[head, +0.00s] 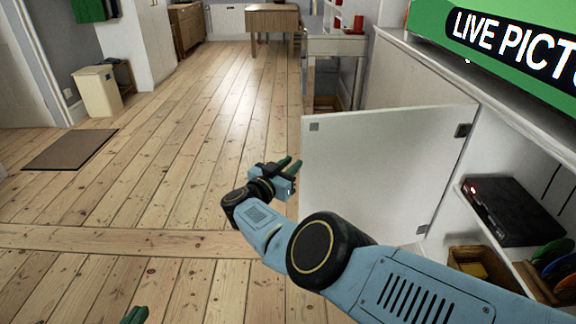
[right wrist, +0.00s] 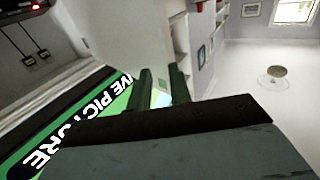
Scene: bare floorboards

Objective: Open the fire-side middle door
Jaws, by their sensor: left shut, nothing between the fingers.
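The white cabinet door (head: 375,165) stands swung out from the cabinet on the right, its inner face with two dark hinges (head: 463,130) towards me. The cabinet interior is exposed. My right gripper (head: 292,167) is just left of the door's free edge, with its fingers apart and nothing seen between them. I cannot tell if it touches the door. Its two green fingers also show in the right wrist view (right wrist: 162,88). Only the green fingertips of my left gripper (head: 135,315) show at the bottom edge, away from the door; they are shut and empty.
Inside the cabinet are a black device (head: 512,212) with a red light, a wooden box (head: 480,265) and several coloured discs (head: 555,262). A green LIVE PICTURE screen (head: 500,30) is above. Bare floor lies left, with a brown mat (head: 70,149) and a bin (head: 97,92).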

